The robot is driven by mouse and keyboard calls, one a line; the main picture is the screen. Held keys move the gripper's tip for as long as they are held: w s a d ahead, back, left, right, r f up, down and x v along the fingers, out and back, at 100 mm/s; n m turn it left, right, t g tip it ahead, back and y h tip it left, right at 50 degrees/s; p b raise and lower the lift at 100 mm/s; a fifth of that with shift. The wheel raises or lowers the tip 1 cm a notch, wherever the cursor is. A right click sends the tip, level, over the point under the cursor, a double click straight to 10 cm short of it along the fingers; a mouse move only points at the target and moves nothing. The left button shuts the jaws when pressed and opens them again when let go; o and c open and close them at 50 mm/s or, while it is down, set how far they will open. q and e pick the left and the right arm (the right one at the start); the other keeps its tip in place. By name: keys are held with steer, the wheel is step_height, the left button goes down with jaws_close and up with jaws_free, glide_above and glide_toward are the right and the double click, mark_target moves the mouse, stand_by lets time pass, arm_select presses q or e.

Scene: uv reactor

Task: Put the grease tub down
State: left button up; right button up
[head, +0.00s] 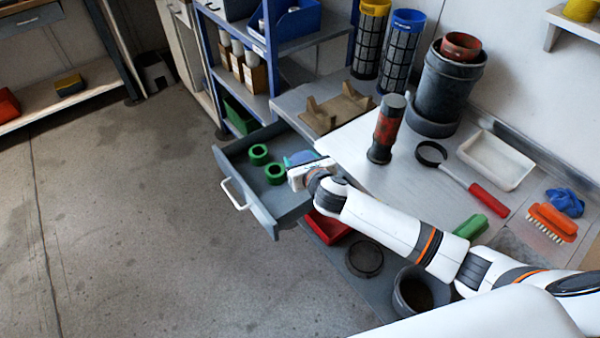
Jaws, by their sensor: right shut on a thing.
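My right gripper (294,175) reaches in from the right and is over the right part of the open drawer (233,179). A small blue and teal thing (299,158), likely the grease tub, shows just behind the gripper. The gripper is shut on it, and its body hides much of it. I cannot tell whether the tub touches the drawer floor. Two green rings (259,154) lie in the drawer to the left of the gripper. My left gripper is not in view.
A red bin (327,228) sits below. Floor at left is clear.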

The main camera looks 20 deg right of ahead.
step_height(320, 180, down, 3)
steer(key=shift+r, duration=0.1)
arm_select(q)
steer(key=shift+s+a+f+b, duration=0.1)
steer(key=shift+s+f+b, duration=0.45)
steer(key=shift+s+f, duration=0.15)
arm_select(e)
steer(key=shift+f, duration=1.75)
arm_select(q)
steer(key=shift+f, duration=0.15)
arm_select(e)
steer(key=shift+f, duration=0.2)
steer(key=shift+f+b, duration=0.35)
steer(key=shift+f, duration=0.05)
steer(key=o, duration=1)
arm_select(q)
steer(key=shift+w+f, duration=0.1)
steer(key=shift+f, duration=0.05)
